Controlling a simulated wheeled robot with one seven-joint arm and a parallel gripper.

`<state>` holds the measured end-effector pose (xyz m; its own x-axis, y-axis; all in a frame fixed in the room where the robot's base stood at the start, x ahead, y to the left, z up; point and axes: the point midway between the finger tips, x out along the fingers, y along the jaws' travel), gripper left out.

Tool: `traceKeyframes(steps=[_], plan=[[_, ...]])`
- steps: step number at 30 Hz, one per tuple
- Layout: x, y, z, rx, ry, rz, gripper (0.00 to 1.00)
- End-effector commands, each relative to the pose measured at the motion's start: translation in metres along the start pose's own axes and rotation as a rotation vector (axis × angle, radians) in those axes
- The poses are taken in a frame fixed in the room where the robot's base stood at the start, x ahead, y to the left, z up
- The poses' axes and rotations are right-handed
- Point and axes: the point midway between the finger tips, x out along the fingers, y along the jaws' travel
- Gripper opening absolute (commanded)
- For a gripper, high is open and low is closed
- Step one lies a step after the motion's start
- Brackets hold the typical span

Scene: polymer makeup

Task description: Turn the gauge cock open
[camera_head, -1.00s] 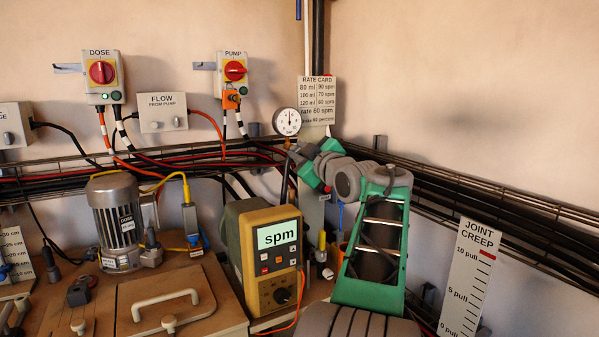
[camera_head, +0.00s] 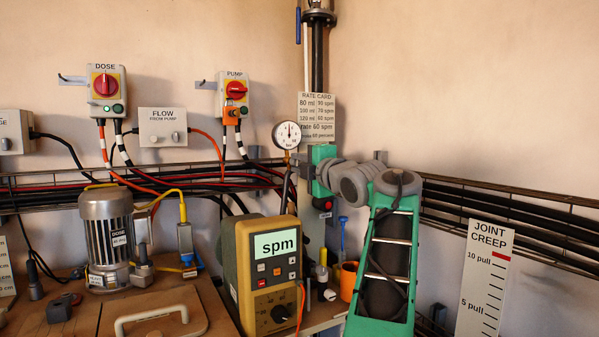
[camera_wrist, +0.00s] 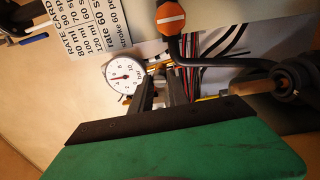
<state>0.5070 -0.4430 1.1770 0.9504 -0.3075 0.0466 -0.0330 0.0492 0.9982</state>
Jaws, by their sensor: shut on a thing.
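The pressure gauge (camera_head: 287,135) is a round white dial on the wall, below the rate card. Its dial (camera_wrist: 123,75) is also left of my fingers in the wrist view. My gripper (camera_head: 297,170) is just below the gauge in the head view, with its green body to the right. In the wrist view my gripper (camera_wrist: 157,80) reaches to the fitting right beside the dial and is shut on a small part there. This appears to be the gauge cock, but the fingers mostly hide it, so its angle cannot be told.
A rate card (camera_head: 317,108) hangs above the gauge. An orange knob with a white bar (camera_wrist: 171,18) and a dark bent pipe are close by in the wrist view. Cable trays (camera_head: 500,205) run along both walls. The spm meter (camera_head: 270,255) stands below.

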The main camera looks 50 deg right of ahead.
Motion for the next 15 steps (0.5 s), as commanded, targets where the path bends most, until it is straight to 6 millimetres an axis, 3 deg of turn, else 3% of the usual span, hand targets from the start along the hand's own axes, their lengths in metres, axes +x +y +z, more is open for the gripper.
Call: traceKeyframes(steps=[15], plan=[[0.0001,-0.0004,0.0003,-0.136,0.006,0.001,0.00]])
